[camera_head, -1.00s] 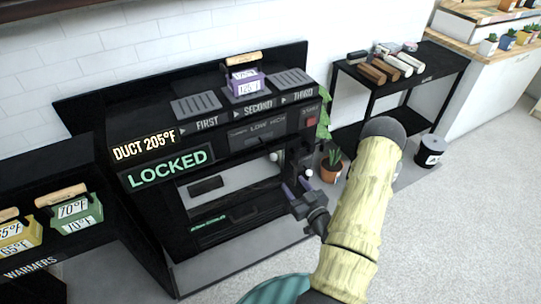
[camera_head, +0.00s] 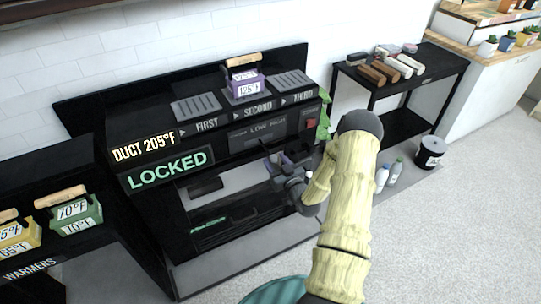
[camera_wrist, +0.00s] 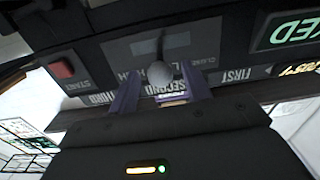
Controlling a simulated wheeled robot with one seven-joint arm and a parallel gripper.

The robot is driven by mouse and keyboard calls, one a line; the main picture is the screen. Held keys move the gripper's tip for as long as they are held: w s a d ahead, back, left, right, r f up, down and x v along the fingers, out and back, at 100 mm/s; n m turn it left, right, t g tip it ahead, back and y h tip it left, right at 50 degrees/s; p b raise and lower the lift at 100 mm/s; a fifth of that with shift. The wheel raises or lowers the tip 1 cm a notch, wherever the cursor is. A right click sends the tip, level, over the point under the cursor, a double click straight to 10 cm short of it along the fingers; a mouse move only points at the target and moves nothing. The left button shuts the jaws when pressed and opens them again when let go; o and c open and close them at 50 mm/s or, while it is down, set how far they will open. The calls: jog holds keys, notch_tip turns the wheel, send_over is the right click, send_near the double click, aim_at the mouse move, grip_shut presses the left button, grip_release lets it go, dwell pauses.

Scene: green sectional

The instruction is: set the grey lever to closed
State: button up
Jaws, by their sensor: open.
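A grey ball knob (camera_wrist: 159,74), which looks like the lever's end, shows in the wrist view in front of a dark slotted plate (camera_wrist: 150,45). A label reading roughly "CLOSE" is at the plate's right side in that upside-down view. My gripper (camera_wrist: 160,92) is open, with one purple finger on each side of the knob; I cannot tell whether they touch it. In the head view my gripper (camera_head: 278,160) is at the front of the black machine (camera_head: 110,100), below its LOW/HIGH plate (camera_head: 257,134), and hides the knob there.
The machine shows a green "LOCKED" sign (camera_head: 167,170) and "DUCT 205°F". A red START button (camera_head: 310,124) is at its right. A purple box (camera_head: 245,84) sits on top. Warmers with a green box (camera_head: 75,216) stand left.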

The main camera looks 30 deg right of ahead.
aim_at(270, 154)
jog(key=w, duration=0.4)
jog(key=shift+w+a, duration=0.1)
grip_shut()
